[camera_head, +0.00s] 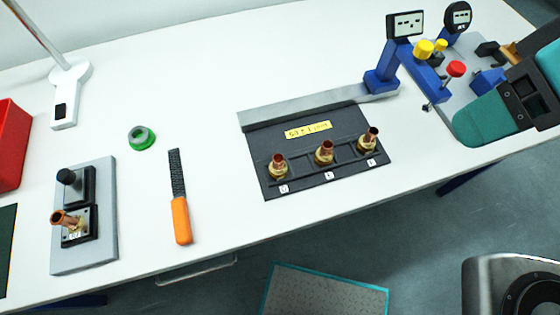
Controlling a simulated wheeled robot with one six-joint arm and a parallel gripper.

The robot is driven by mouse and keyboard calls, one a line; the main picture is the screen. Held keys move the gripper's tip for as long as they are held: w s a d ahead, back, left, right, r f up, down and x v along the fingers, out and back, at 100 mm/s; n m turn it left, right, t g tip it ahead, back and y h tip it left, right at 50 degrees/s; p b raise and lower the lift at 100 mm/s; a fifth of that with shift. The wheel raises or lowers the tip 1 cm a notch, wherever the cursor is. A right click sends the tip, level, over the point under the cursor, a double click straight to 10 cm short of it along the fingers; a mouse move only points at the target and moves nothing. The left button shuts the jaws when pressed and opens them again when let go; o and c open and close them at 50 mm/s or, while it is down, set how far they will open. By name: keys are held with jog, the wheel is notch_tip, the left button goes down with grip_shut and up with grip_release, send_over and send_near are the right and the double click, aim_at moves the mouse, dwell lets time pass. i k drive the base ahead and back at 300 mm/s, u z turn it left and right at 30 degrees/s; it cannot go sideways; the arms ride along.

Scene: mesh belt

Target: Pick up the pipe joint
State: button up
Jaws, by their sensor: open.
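Copper-and-brass pipe joints stand in two places. Three are upright in a row on a dark tray (262,150): a left one (278,166), a middle one (325,152) and a right one (369,139). Another pipe joint (68,219) sits tilted in a fixture (100,245) on a grey plate at the left. The frame does not show which one the task means. My gripper (515,95), teal and dark grey, is partly in view at the right edge. It is open, apart from all the pipe joints, and its far side is cut off.
An orange-handled file (181,218) and a green tape ring (141,138) lie between fixture and tray. A metal ruler bar (300,106) runs behind the tray. Blue gauge devices (391,62) stand at the back right. A red bin (10,145) is at the left edge.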

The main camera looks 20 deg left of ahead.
aim_at(365, 145)
jog(key=u, duration=1.05)
jog(key=k, duration=0.35)
jog(key=z, duration=0.6)
